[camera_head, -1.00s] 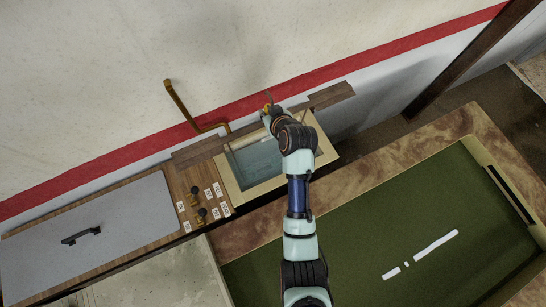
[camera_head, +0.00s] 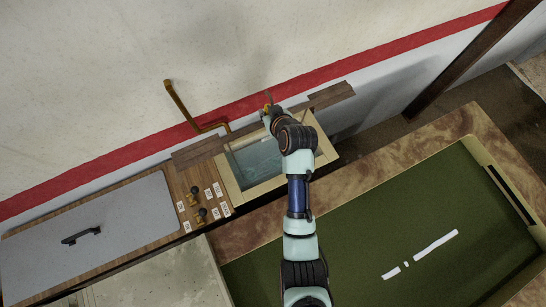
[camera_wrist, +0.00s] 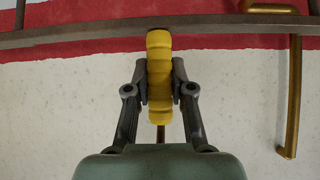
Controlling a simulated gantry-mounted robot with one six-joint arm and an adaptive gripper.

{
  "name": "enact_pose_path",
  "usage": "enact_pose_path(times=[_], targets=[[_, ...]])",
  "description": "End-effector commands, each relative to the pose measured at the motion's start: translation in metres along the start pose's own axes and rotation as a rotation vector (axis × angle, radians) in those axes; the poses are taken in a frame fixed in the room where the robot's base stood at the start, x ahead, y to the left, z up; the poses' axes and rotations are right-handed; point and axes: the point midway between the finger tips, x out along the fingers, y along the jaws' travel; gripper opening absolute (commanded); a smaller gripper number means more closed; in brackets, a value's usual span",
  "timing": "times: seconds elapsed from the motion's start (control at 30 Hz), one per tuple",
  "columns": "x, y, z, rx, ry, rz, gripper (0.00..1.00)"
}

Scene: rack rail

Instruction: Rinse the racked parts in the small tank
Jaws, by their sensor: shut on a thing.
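The small tank (camera_head: 229,183) has a cream rim and pale blue-green liquid (camera_head: 258,164) in it, left of my arm in the head view. In the wrist view my gripper (camera_wrist: 159,84) is shut on a yellow ribbed grip (camera_wrist: 159,52), one finger on each side. A little yellow also shows past my wrist in the head view (camera_head: 267,109), at the tank's far side. A brown bar (camera_wrist: 80,35) crosses behind the grip. My wrist covers part of the tank. I cannot make out the rack or its parts.
A large tank with green liquid (camera_head: 370,240) and a mottled brown rim (camera_head: 400,160) lies at the right. A grey lid with a black handle (camera_head: 81,236) lies at the left. Knobs and labels (camera_head: 201,214) sit beside the small tank. A copper pipe (camera_head: 181,104) runs along the wall.

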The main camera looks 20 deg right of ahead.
Motion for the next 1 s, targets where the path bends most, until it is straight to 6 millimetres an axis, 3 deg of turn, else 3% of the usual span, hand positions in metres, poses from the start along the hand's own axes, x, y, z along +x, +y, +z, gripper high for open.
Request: enact_pose_path(times=[0.57,1.0], targets=[[-0.003,0.000,-0.005,-0.001,0.004,0.001,0.00],[-0.052,0.001,-0.054,0.000,0.004,0.001,0.00]])
